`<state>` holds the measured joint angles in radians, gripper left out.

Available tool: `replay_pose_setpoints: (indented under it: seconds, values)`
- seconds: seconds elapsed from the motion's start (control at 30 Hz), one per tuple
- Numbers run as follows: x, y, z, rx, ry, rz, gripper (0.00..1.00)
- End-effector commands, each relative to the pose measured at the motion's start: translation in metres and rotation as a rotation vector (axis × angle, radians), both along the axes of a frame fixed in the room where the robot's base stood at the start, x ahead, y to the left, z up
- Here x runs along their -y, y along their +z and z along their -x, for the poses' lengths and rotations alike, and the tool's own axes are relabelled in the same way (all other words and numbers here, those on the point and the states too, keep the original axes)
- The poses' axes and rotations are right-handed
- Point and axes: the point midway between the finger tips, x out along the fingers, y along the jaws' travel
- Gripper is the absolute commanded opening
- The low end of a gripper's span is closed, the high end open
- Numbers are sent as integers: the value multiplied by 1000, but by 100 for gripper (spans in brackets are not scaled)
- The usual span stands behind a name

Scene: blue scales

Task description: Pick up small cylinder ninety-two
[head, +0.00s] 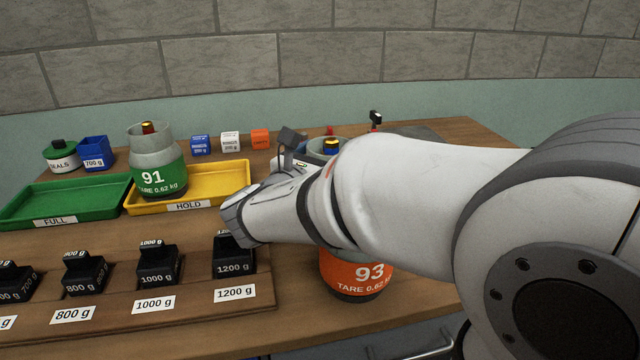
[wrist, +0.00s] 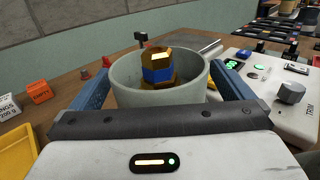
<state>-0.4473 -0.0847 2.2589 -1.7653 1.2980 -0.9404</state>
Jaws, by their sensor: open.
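In the wrist view, a grey cylinder collar (wrist: 122,96) with a brass valve and blue band (wrist: 158,70) stands upright. Its number is hidden, so I cannot read whether it is ninety-two. The open blue fingers of my gripper (wrist: 160,66) lie on either side of this collar; whether they touch it is unclear. In the head view, a grey collar with a blue and yellow valve (head: 331,145) shows behind my arm, its body hidden. My gripper is mostly hidden there.
Orange cylinder 93 (head: 356,278) stands partly behind my arm. Green cylinder 91 (head: 158,178) stands in the yellow HOLD tray (head: 225,198), beside the green FULL tray (head: 30,208). Black weights (head: 158,268) line the front rack. A white device with green displays (wrist: 262,88) lies right of the collar.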

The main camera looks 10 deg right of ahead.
Motion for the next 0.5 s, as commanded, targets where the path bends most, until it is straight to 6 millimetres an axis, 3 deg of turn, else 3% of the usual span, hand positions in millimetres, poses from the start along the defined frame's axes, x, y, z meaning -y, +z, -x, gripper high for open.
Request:
replay_pose_setpoints:
  seconds: [0.13, 0.5]
  values:
    - [0, 0, 0, 0, 1, 0, 98]
    - [-1, 0, 0, 0, 1, 0, 68]
